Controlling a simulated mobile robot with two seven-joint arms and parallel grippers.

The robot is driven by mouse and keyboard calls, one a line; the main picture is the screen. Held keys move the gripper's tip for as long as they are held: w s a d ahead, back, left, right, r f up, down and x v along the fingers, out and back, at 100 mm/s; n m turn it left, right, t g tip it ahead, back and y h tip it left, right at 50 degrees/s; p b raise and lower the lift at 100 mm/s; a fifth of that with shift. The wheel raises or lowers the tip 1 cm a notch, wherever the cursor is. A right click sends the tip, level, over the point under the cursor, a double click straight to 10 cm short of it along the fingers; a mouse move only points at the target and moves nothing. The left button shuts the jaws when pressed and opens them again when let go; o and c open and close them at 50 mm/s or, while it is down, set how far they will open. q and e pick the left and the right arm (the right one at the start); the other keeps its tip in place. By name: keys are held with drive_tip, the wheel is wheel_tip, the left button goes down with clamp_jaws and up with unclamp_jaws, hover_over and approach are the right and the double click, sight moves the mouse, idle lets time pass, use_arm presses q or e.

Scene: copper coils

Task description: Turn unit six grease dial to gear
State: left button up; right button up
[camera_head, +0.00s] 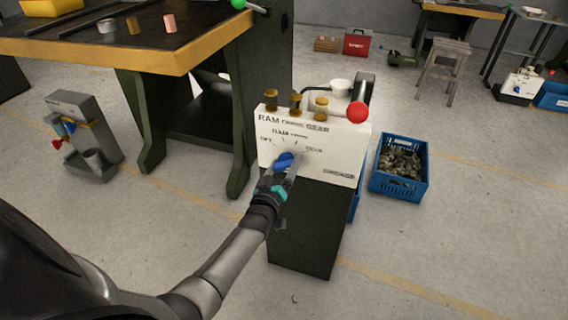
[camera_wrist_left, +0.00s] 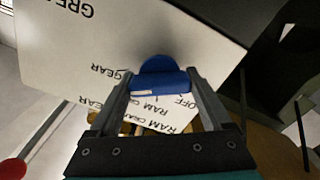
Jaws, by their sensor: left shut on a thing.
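The grease unit is a white panel (camera_head: 335,165) on a dark green pedestal. Its face carries OFF on the left, RAM above and GEAR on the right around a blue dial (camera_head: 284,160). The dial also shows in the left wrist view (camera_wrist_left: 160,75), where the panel appears upside down. My left gripper (camera_head: 280,172) is shut on the dial, one finger on each side, as the left wrist view (camera_wrist_left: 158,98) shows. A pale strip lies along the knob's near edge there. Which label the dial points at is not clear. My right gripper is not in view.
Several brass fittings (camera_head: 295,103) and a red ball (camera_head: 358,112) stick up at the panel's top. A workbench (camera_head: 150,58) stands close on the left. A blue crate (camera_head: 402,184) sits on the floor at right. Floor in front is open.

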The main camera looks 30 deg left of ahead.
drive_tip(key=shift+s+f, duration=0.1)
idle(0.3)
use_arm(q)
drive_tip(key=o, duration=1.2)
drive_tip(key=shift+c, duration=0.2)
drive_tip(key=shift+s, duration=0.2)
drive_tip(key=shift+s+d, duration=0.1)
drive_tip(key=shift+s, duration=0.15)
drive_tip(key=p+v, duration=0.5)
drive_tip(key=v, duration=0.9)
drive_tip(key=shift+s, duration=0.15)
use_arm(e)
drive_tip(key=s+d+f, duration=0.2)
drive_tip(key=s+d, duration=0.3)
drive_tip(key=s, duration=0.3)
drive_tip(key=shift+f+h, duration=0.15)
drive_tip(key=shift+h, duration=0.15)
use_arm(q)
drive_tip(key=shift+d, duration=0.15)
